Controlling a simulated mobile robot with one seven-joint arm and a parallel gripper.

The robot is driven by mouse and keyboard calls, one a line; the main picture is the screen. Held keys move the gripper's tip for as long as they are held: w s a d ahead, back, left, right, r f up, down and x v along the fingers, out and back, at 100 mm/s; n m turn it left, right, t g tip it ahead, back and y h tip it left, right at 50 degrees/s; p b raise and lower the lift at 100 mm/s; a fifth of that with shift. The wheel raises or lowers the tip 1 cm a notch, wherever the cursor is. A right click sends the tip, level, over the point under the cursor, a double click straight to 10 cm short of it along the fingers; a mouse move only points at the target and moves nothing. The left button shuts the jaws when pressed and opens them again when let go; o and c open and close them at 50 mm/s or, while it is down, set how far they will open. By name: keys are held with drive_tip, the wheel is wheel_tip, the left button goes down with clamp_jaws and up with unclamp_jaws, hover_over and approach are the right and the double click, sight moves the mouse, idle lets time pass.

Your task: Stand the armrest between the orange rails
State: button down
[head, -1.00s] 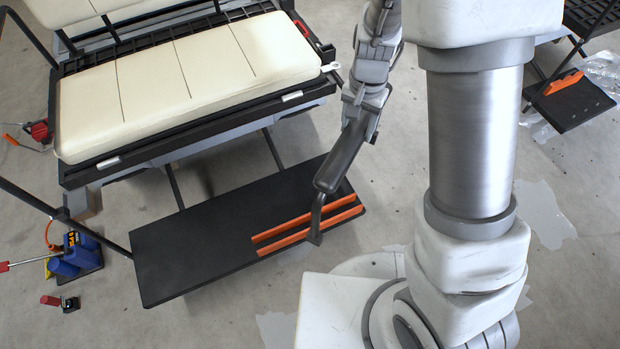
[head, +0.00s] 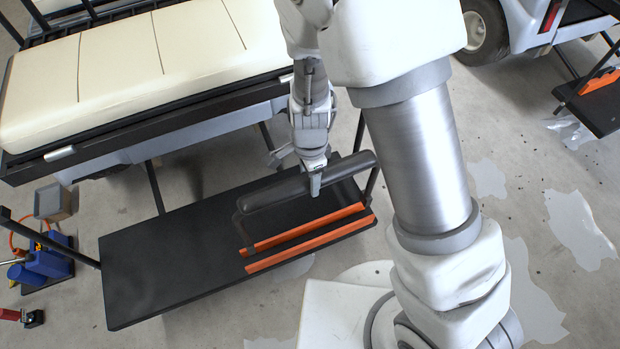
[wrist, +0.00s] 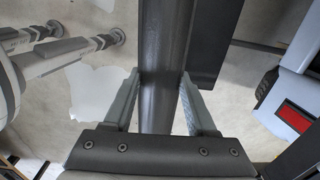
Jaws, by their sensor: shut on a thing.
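The armrest (head: 275,192) is a dark padded bar with a thin bent leg at each end. My gripper (head: 315,183) is shut on the bar near its middle and holds it pad up, legs down. In the wrist view the bar (wrist: 165,50) runs between the two fingers (wrist: 160,95). Two parallel orange rails (head: 310,243) lie on the right part of the black platform (head: 160,255). The armrest runs roughly along the rails, over or just behind the rear one. I cannot tell whether its feet touch the platform.
A cart with a cream seat (head: 120,65) stands behind the platform. Another vehicle with a wheel (head: 484,30) is at upper right. The platform's left part is bare.

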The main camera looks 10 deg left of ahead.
wheel_tip(320, 180, down, 13)
drive_tip(key=b, duration=0.9)
drive_tip(key=shift+r, duration=0.15)
drive_tip(key=shift+f, duration=0.45)
idle(1.0)
drive_tip(key=shift+c, duration=0.6)
unclamp_jaws()
drive_tip(key=shift+b, duration=0.3)
drive_tip(key=shift+r, duration=0.1)
wheel_tip(320, 180, up, 17)
drive_tip(key=p, duration=0.8)
drive_tip(key=shift+r+p, duration=0.15)
drive_tip(key=shift+p, duration=0.2)
